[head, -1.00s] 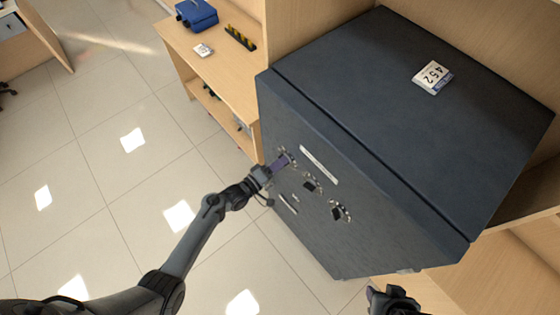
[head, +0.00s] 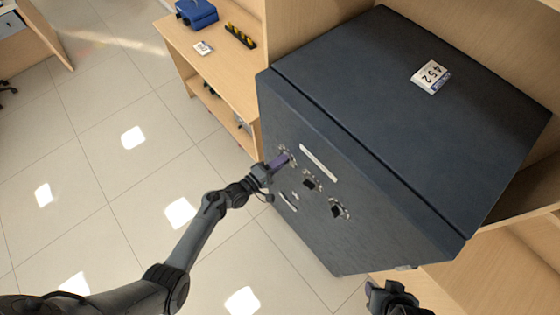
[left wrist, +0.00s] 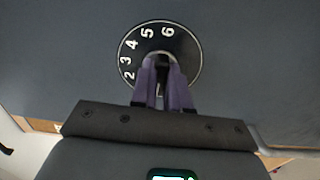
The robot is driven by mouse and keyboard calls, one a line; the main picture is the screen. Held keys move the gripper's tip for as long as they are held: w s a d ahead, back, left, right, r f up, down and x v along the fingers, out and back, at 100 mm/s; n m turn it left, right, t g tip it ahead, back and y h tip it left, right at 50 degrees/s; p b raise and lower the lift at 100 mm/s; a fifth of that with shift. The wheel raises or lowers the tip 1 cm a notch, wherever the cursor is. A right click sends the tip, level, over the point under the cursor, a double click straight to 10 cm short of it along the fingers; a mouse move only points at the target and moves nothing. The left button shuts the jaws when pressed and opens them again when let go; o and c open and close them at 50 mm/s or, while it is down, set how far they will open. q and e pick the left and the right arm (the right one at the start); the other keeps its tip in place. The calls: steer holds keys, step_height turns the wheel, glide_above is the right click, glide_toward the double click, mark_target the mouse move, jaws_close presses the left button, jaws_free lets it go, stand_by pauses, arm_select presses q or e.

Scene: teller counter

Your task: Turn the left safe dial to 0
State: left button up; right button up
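The dark grey safe (head: 350,215) has a row of three dials on its front. The left dial is mostly hidden behind my left gripper (head: 284,159) in the head view. In the left wrist view the left dial (left wrist: 190,45) is a black disc with white numbers; 2 to 6 show, and the rest is covered. My left gripper's purple fingers (left wrist: 163,75) are on either side of its dark knob and look closed on it. The middle dial (head: 310,183) and right dial (head: 338,211) are free. My right gripper (head: 390,296) is at the bottom edge, its fingers unclear.
A card reading 452 (head: 430,76) lies on top of the safe. A label strip (head: 319,162) and a handle (head: 288,202) are on its front. A wooden shelf (head: 222,75) with a blue box (head: 196,13) stands behind left. The floor left is clear.

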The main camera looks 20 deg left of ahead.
arm_select(q)
steer(key=o, duration=0.4)
steer(key=shift+s, duration=0.1)
steer(key=v, duration=1)
steer(key=shift+s+a, duration=0.25)
